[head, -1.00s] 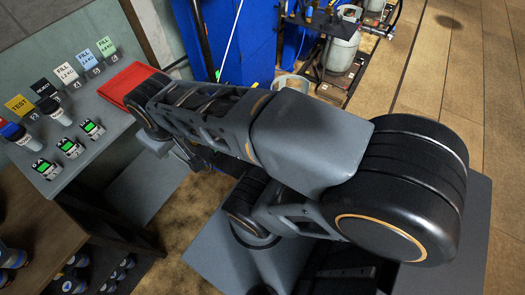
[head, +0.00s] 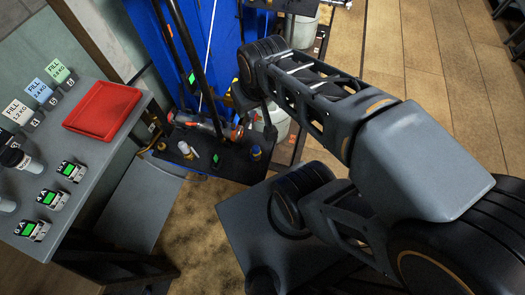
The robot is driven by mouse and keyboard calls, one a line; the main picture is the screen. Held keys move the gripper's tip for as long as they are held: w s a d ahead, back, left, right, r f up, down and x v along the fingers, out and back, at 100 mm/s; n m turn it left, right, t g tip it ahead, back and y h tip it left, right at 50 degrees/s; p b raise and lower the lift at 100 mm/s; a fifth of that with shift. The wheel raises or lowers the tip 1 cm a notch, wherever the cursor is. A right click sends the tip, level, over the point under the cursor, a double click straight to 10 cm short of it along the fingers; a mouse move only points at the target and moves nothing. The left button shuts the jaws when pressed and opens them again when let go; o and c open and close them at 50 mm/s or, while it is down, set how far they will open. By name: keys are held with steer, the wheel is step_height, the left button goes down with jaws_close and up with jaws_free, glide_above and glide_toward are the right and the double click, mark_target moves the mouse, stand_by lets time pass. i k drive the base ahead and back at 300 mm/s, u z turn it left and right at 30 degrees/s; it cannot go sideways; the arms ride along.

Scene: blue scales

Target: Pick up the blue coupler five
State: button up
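I cannot make out a blue coupler marked five in the head view. A dark tray (head: 225,168) beside the blue cabinet holds several small fittings. My gripper (head: 255,98) is at the far end of my arm, above the back right of this tray. My wrist hides most of it, so its fingers and anything between them cannot be made out.
A grey bench (head: 98,150) at left carries a red tray (head: 103,110), FILL cards (head: 38,91) and several small units with green displays (head: 54,200). A blue cabinet (head: 185,40) stands behind the dark tray. A pale gas cylinder (head: 300,32) is behind my arm.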

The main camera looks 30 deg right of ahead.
mark_target(255, 152)
steer(key=u, duration=3.4)
steer(key=k, duration=1.45)
steer(key=z, duration=0.9)
